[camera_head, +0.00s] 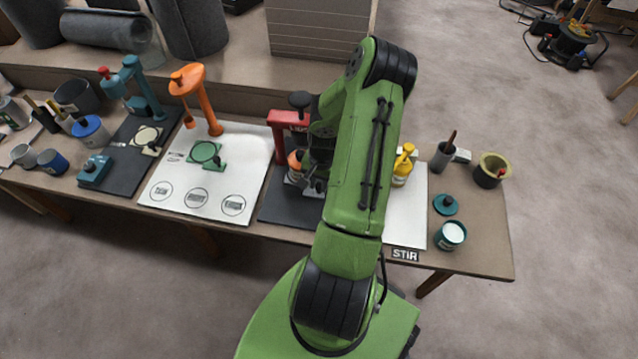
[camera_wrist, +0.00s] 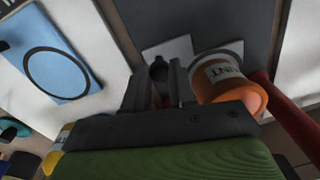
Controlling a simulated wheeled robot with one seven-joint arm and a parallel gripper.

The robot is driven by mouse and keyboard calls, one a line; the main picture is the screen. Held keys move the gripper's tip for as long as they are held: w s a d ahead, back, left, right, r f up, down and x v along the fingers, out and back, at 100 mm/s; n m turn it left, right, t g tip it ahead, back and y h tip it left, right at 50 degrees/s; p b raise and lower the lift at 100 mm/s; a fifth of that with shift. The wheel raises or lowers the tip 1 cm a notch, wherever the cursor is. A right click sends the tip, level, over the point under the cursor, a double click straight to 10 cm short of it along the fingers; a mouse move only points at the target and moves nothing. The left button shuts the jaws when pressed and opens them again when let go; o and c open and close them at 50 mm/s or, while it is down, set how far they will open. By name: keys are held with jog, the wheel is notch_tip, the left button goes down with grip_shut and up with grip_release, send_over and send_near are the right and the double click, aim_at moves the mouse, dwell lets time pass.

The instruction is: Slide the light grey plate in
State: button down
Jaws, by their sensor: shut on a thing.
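The light grey plate (camera_wrist: 168,49) lies low on the dark mat in the wrist view, partly hidden by my fingers. A dark upright knob (camera_wrist: 158,70) stands at it, between the fingers of my gripper (camera_wrist: 157,88). The gripper is shut on this knob, which seems to be the plate's handle. A paler grey piece (camera_wrist: 228,49) shows behind the orange paint container; I cannot tell whether it is part of the same plate. The red stand (camera_head: 284,119) rises just beside the arm.
The orange paint container (camera_wrist: 225,82) is close to my right finger, with a red post (camera_wrist: 290,115) beyond it. Orange (camera_head: 191,85) and teal (camera_head: 135,75) stands are farther left. A yellow bottle (camera_head: 403,168) and a teal tin (camera_head: 450,235) are at right.

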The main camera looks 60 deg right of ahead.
jog(key=c, duration=0.9)
grip_release()
jog(key=shift+c, duration=0.2)
notch_tip(320, 180, up, 16)
jog(key=p, duration=0.5)
jog(key=shift+s+f, duration=0.15)
jog(key=shift+s, duration=0.3)
jog(key=shift+d, duration=0.1)
